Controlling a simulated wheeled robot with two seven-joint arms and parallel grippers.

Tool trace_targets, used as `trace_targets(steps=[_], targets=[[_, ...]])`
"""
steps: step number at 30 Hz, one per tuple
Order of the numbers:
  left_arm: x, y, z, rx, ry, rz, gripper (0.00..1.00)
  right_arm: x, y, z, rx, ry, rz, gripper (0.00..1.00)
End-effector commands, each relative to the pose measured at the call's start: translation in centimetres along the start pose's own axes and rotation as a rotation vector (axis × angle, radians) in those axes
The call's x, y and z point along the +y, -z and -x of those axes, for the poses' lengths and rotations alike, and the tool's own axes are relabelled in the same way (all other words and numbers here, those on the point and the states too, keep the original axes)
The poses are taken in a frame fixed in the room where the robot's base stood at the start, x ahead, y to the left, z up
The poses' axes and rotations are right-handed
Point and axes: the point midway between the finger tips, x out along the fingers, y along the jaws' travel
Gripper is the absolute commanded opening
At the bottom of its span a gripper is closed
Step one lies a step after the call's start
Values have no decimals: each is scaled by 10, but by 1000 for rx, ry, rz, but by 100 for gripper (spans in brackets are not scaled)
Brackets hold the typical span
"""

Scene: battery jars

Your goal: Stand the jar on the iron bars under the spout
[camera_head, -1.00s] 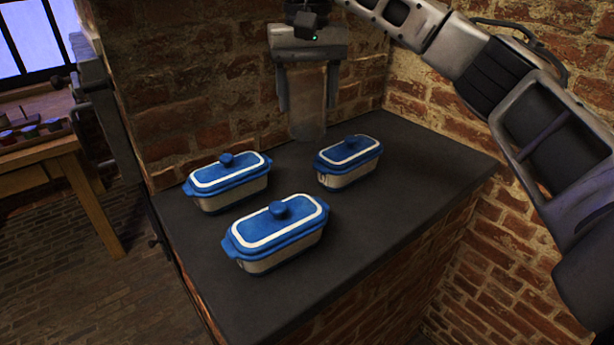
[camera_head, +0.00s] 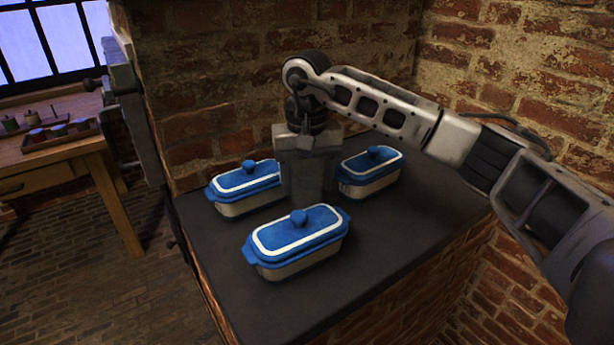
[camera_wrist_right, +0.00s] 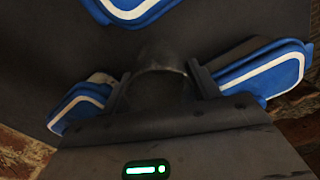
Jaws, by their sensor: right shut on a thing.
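My right gripper (camera_head: 308,172) points straight down over the dark worktop, among the blue-lidded dishes. It is shut on a grey, glassy jar (camera_head: 308,183), which is upright and low, at about the height of the dishes. I cannot tell whether its base touches the worktop. In the right wrist view the jar (camera_wrist_right: 162,85) shows as a dark round form between the two fingers (camera_wrist_right: 160,92). The iron bars and the spout are not in view. My left gripper is not in view.
Blue-lidded dishes stand close around the jar: one at left (camera_head: 246,190), one at right (camera_head: 370,172), one in front (camera_head: 297,243). Bare dark worktop (camera_head: 415,235) lies at the right. Brick walls stand behind. A wooden table (camera_head: 60,150) is at the far left.

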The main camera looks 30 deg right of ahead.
Motion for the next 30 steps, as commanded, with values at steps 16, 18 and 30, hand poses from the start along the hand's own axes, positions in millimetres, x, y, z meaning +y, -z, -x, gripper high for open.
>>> trace_targets(steps=[16, 18, 30], targets=[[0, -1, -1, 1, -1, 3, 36, 0, 0, -2, 2, 1, 0, 82], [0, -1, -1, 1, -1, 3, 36, 0, 0, -2, 2, 1, 0, 82], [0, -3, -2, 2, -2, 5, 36, 0, 1, 43, 7, 3, -1, 82]])
